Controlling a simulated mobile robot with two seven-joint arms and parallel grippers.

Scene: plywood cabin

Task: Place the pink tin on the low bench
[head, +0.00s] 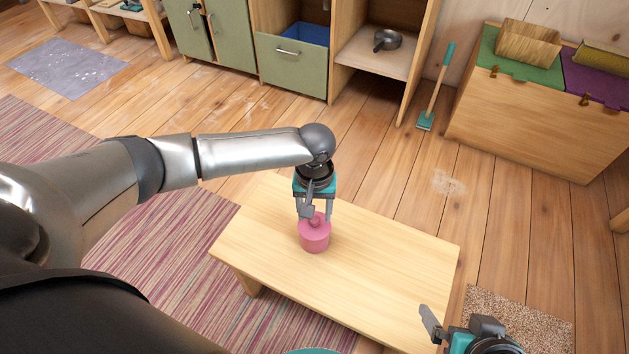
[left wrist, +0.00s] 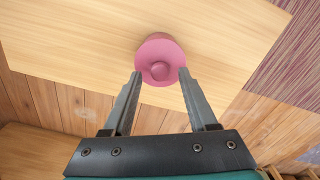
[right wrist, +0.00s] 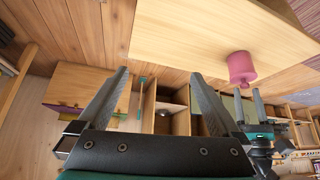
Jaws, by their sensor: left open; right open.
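The pink tin (head: 314,238), round with a knobbed lid, stands upright on the low bench (head: 390,262), a pale wooden plank-topped bench. My left gripper (head: 314,217) is open right above the tin, its fingers at about the lid's height. In the left wrist view the tin (left wrist: 160,58) lies just beyond and between the two open fingertips (left wrist: 160,80). My right gripper (head: 440,325) is open and empty near the bench's front right corner. The right wrist view also shows the tin (right wrist: 241,68) on the bench (right wrist: 195,35), apart from the right fingers (right wrist: 158,85).
A green cabinet with a drawer (head: 290,65) and an open shelf holding a pan (head: 387,40) stand at the back. A teal brush (head: 436,90) leans near a wooden chest (head: 535,120). A striped rug (head: 185,250) lies left of the bench. The bench top right of the tin is clear.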

